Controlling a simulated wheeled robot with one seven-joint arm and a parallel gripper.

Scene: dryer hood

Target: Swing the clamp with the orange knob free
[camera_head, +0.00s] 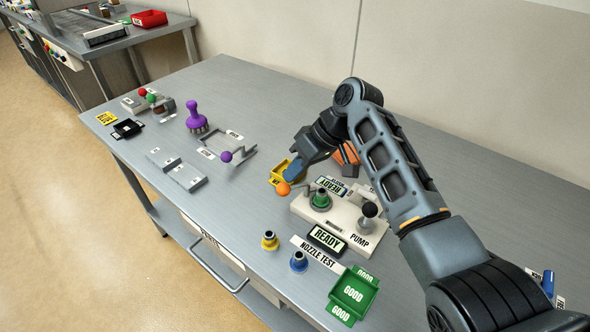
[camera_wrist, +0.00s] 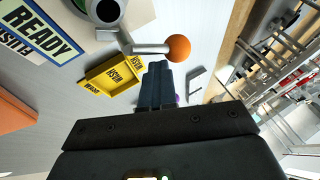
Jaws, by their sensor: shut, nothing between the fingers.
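The orange knob (camera_head: 284,189) sits at the end of a short grey clamp arm at the left edge of the white nozzle test fixture (camera_head: 335,222). In the wrist view the orange knob (camera_wrist: 178,48) and its metal arm (camera_wrist: 150,48) lie just beyond my fingertips. My gripper (camera_head: 293,172) is shut and empty, with its blue fingers pointing down beside the knob. In the wrist view the closed fingers (camera_wrist: 157,68) end close to the knob and arm. I cannot tell whether they touch. A green-topped nozzle (camera_head: 320,199) stands on the fixture near the clamp arm.
A black-knobbed pump lever (camera_head: 370,210) rises from the fixture. A purple knob (camera_head: 226,156) on another bracket is to the left. Yellow (camera_head: 270,240) and blue (camera_head: 299,261) nozzles stand in front. A green tray (camera_head: 353,293) is at the near edge.

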